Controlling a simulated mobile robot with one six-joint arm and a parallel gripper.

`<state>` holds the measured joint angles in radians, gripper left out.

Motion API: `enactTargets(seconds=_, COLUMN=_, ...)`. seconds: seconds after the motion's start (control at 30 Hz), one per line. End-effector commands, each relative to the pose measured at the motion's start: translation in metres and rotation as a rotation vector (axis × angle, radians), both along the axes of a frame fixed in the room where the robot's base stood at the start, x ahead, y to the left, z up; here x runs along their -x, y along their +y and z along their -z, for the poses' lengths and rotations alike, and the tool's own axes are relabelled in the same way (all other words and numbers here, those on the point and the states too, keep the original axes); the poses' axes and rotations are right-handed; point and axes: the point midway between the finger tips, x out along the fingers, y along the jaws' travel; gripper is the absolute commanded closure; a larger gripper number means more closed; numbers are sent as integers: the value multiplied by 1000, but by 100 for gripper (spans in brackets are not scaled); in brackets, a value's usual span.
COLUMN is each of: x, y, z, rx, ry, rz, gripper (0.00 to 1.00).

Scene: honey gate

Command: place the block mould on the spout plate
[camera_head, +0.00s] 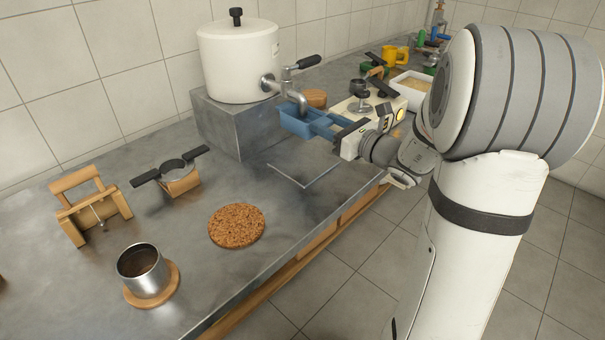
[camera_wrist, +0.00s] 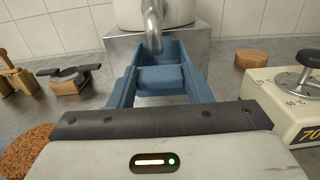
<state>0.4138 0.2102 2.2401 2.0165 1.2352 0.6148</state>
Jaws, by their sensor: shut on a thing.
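The block mould is a blue open-topped box (camera_head: 296,122); in the wrist view it shows ahead of the wrist (camera_wrist: 162,78). My gripper (camera_head: 325,124) is shut on the block mould, with its fingers on either side of the near end. The mould is close under the curved metal spout (camera_head: 297,98), which overlaps its far part in the wrist view (camera_wrist: 153,28). The spout plate (camera_head: 300,176) seems to be the flat thin-edged metal patch on the counter below and in front of the mould. I cannot tell the exact gap between mould and plate.
A white pot (camera_head: 238,62) with a lever tap stands on a grey block (camera_head: 235,125) behind the mould. A white device with a knob (camera_wrist: 290,100) is close on the right. A cork mat (camera_head: 236,226), a metal cup (camera_head: 141,268) and wooden stands are left.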

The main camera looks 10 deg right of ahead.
Motion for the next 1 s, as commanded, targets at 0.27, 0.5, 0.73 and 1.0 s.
enactTargets(seconds=0.27, x=4, y=3, z=20, rx=2, ry=7, rz=-19, gripper=92)
enactTargets(seconds=0.5, x=4, y=3, z=55, rx=4, ry=3, rz=-19, gripper=92)
enactTargets(seconds=0.73, x=4, y=3, z=78, rx=2, ry=6, rz=-19, gripper=92)
enactTargets(seconds=1.0, x=4, y=4, z=94, rx=5, ry=1, rz=-20, gripper=92)
